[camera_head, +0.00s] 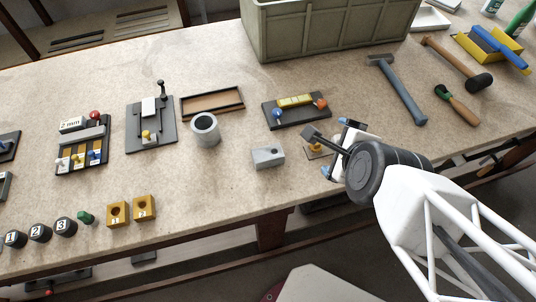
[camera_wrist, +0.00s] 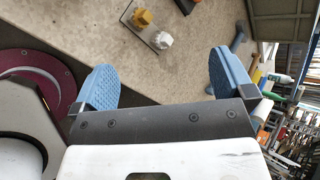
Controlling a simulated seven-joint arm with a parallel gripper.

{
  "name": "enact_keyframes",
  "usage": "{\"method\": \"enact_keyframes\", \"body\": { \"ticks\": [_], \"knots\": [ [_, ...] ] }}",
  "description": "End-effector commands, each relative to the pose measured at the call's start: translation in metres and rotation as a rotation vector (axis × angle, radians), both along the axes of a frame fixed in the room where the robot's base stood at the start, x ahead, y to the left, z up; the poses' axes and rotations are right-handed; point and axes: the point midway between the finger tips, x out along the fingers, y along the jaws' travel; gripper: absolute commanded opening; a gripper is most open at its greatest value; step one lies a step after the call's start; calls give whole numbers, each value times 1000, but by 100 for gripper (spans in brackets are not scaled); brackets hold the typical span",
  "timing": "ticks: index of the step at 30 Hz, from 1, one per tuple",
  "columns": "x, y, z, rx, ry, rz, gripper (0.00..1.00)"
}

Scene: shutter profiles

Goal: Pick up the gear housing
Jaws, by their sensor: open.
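No part is labelled as the gear housing. A grey block with a round hole (camera_head: 267,157) and an open grey cylinder (camera_head: 205,130) both look like possible housings, and I cannot tell which it is. Both sit on the bench left of my gripper (camera_head: 335,148). My gripper is open and empty near the bench's front edge, with its blue fingers spread in the wrist view (camera_wrist: 164,80). A small dark plate (camera_wrist: 150,34) with a yellow part and a whitish part lies beyond the fingers.
A black plate with a yellow bar (camera_head: 296,110) and a shallow tray (camera_head: 212,102) lie behind. A large green crate (camera_head: 330,30) stands at the back. A hammer (camera_head: 398,90) lies to the right. Yellow blocks (camera_head: 118,213) sit at front left. Bench between the blocks is bare.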

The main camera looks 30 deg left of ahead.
Motion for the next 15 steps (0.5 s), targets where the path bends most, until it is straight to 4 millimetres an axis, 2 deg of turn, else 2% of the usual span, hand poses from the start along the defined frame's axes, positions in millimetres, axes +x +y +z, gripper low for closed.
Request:
{"method": "enact_keyframes", "body": {
  "ticks": [3,15],
  "knots": [
    [-7,18,-12,111,33,-65,100],
    [-30,67,-50,496,189,-291,100]
  ]
}}
